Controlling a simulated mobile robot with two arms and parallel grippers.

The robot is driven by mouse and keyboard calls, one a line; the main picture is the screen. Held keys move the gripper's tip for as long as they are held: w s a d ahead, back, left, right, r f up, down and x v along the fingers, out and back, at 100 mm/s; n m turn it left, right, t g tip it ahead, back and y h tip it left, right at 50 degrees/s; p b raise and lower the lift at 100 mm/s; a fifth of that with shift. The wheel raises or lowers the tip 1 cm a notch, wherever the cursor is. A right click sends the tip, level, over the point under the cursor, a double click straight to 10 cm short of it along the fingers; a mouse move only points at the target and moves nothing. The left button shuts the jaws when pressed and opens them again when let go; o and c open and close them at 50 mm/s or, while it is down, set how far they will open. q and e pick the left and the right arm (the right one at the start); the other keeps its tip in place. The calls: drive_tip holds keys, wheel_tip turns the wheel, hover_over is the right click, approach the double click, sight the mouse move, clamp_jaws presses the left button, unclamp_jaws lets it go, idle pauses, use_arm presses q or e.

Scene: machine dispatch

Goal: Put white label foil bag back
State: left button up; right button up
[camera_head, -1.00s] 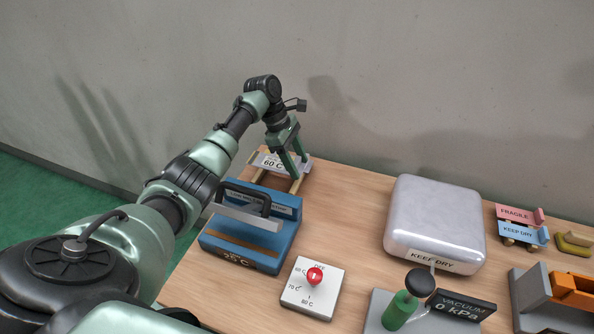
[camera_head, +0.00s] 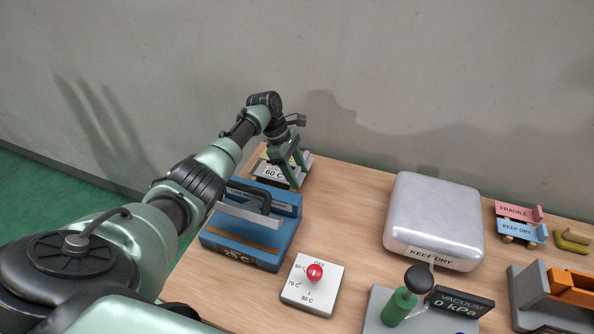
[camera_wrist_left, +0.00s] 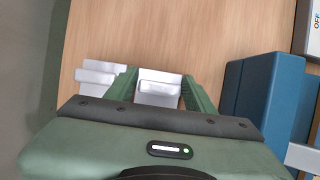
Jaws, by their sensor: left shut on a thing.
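The small foil bag with a white label reading 60 C (camera_head: 272,171) is at the far left corner of the table. My left gripper (camera_head: 294,172) is over it with its fingers pointing down. In the left wrist view, a pale silver-white piece (camera_wrist_left: 160,88) sits between the two green fingers, which are shut on it. Other pale pieces (camera_wrist_left: 98,74) show left of the fingers. The bag lies low over its wooden rack, which is mostly covered; whether it rests fully on the rack is unclear. My right gripper is not in view.
A blue sealer (camera_head: 252,228) marked 25 C stands just in front of the bag. A dial box (camera_head: 312,285), a big silver KEEP DRY case (camera_head: 435,215) and a vacuum pump (camera_head: 402,305) stand to the right. The wood between rack and case is clear.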

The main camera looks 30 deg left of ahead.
use_arm(q)
drive_tip(key=o, duration=1.1)
drive_tip(key=shift+c, duration=0.2)
drive_tip(key=shift+r, duration=0.3)
drive_tip(key=b+v, duration=0.2)
drive_tip(key=v, duration=1)
drive_tip(key=shift+r, duration=0.35)
